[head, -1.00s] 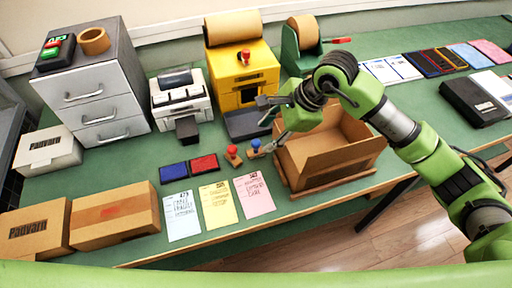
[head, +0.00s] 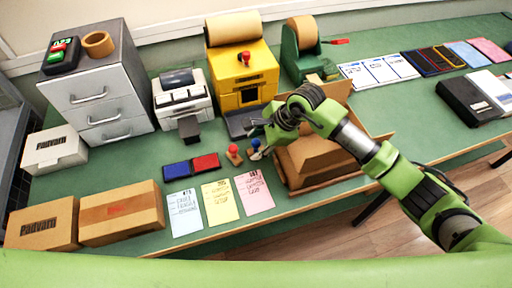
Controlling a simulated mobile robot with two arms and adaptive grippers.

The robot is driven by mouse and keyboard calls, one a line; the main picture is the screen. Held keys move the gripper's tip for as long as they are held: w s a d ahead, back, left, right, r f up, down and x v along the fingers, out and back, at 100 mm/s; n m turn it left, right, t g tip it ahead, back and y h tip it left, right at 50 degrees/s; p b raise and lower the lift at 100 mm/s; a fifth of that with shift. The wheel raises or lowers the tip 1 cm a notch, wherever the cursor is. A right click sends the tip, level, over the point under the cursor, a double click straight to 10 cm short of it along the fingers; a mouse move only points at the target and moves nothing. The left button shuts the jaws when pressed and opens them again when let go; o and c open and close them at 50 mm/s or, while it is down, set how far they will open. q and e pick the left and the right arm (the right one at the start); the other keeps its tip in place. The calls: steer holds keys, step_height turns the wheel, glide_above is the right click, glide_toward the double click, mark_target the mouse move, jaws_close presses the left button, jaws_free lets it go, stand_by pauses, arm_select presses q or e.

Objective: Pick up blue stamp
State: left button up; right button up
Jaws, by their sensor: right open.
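The blue stamp (head: 255,143) stands upright on the green table (head: 120,170), right of the red stamp (head: 234,152). My right gripper (head: 262,137) is open, its fingers pointing left at the blue stamp, close beside it. I cannot tell whether a finger touches it. The gripper covers part of the stamp's right side. My left gripper is not in view.
An open cardboard box (head: 325,155) stands right under my right arm. A blue ink pad (head: 176,171) and a red ink pad (head: 206,163) lie left of the stamps. Blue, yellow and pink forms (head: 253,190) lie in front. A yellow machine (head: 243,80) stands behind.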

jaws_close()
steer(key=shift+r, duration=0.15)
steer(key=shift+r+b, duration=0.5)
steer(key=shift+b, duration=0.15)
steer(key=s+d+r+b, duration=0.2)
steer(key=s+r+b, duration=0.1)
steer(key=s+r, duration=0.3)
steer(key=s+d+r+b, duration=0.2)
steer(key=s+d+r, duration=0.1)
steer(key=s+r, duration=0.2)
steer(key=shift+s+d+r+b, duration=0.25)
steer(key=shift+s+r+b, duration=0.15)
steer(key=shift+s, duration=0.55)
